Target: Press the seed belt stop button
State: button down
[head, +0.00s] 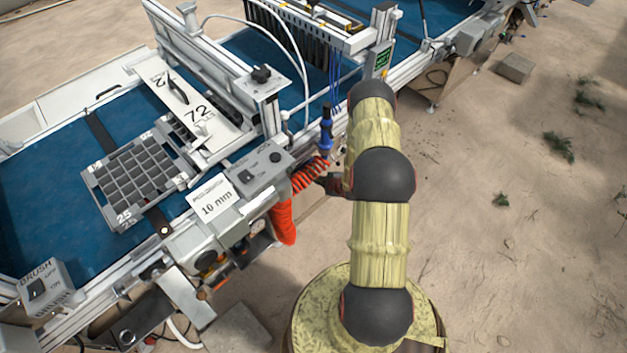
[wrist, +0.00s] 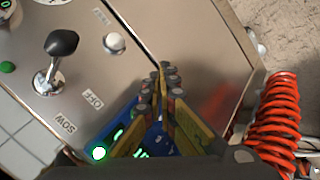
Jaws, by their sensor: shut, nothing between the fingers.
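In the wrist view, my gripper (wrist: 161,76) is shut and empty, its fingertips together over a grey metal control panel (wrist: 160,30). A white round button (wrist: 113,42) stands on the panel, left of and beyond the fingertips. A green button (wrist: 7,67) sits at the left edge. A lit white round light or button (wrist: 99,153) is near the finger bases. I cannot tell which one is the seed belt stop button. Contact between fingertips and panel cannot be judged. In the head view my gripper is mostly hidden behind my arm.
A black-knobbed lever (wrist: 63,43) stands up from the panel. An orange coiled hose (wrist: 275,115) is right of my fingers; it also shows in the head view (head: 285,215). A grey cell tray (head: 125,215) lies on the blue belt (head: 45,215). Sandy floor at right is mostly open.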

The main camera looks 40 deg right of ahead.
dwell(0.6)
jog(key=shift+s, duration=0.45)
jog(key=shift+s, duration=0.1)
jog(key=shift+s+d+p, duration=0.15)
jog(key=shift+s+p, duration=0.15)
jog(key=shift+s, duration=1.15)
jog(key=shift+s+d+p, duration=0.1)
jog(key=shift+s+p, duration=0.2)
jog(key=shift+s, duration=1.15)
